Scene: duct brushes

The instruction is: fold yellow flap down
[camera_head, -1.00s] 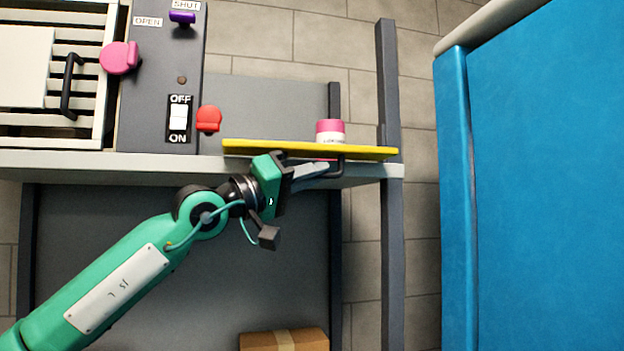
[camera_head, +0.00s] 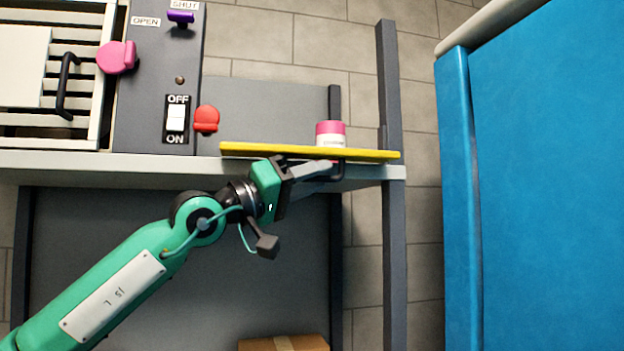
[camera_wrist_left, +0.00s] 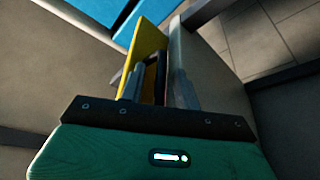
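The yellow flap (camera_head: 310,152) shows in the head view as a thin strip along the bench's front edge, seen nearly edge-on, so it stands about upright. In the wrist view its yellow face (camera_wrist_left: 143,55) rises beyond the fingers. A black handle (camera_head: 341,170) sits on its near side. My left gripper (camera_head: 325,170) is at this handle, in front of the flap. In the wrist view the fingers stand apart with the dark handle bar (camera_wrist_left: 158,75) between them; whether they pinch it is unclear. My right gripper is out of view.
A white jar with a pink lid (camera_head: 330,133) stands just behind the flap. A red knob (camera_head: 207,118) and a switch panel (camera_head: 160,80) are to the left. A cardboard box (camera_head: 284,343) lies below. A blue block (camera_head: 550,180) fills the right side.

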